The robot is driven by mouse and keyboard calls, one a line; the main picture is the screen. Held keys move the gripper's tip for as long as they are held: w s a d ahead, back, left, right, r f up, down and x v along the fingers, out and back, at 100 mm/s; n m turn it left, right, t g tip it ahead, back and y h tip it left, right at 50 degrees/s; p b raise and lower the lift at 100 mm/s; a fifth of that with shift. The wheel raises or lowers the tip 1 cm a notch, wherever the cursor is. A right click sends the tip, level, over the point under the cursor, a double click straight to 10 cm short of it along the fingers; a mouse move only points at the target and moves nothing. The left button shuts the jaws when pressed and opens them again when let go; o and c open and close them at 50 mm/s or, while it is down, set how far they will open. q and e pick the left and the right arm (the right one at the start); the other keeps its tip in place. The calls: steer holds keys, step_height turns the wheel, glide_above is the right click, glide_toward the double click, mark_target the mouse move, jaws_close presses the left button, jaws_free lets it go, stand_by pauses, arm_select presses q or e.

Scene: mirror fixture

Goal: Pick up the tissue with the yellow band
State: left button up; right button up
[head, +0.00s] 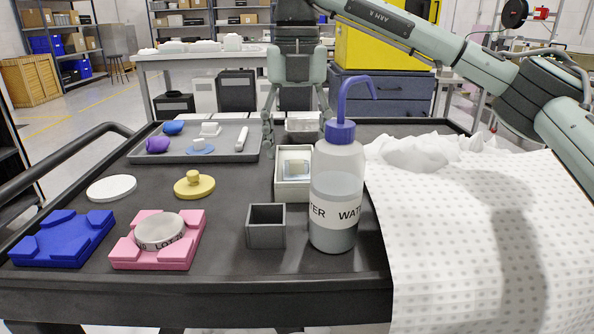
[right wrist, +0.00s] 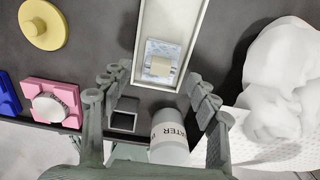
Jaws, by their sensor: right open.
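The tissue with the yellow band (head: 296,168) lies inside an open white box on the black cart. It also shows in the right wrist view (right wrist: 160,66), as a pale blue-white patterned piece with a beige-yellow band around its middle. My right gripper (head: 297,135) points down over the box, its fingers spread wide and empty. In the right wrist view its fingers (right wrist: 158,88) stand to either side of the box's near end, and the tissue lies between and beyond them. Contact is not visible. My left gripper is not in view.
A water bottle (head: 337,190) with a blue spout stands right in front of the white box (head: 292,194). A grey square cup (head: 265,226) is nearby. Pink (head: 125,254) and blue (head: 60,240) blocks sit front left. White crumpled cloth (head: 425,152) covers the right side.

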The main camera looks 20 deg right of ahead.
step_height(320, 180, down, 2)
steer(key=shift+f, duration=0.1)
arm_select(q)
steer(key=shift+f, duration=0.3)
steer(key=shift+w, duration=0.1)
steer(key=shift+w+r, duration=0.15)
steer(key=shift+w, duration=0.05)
arm_select(e)
steer(key=c, duration=0.8)
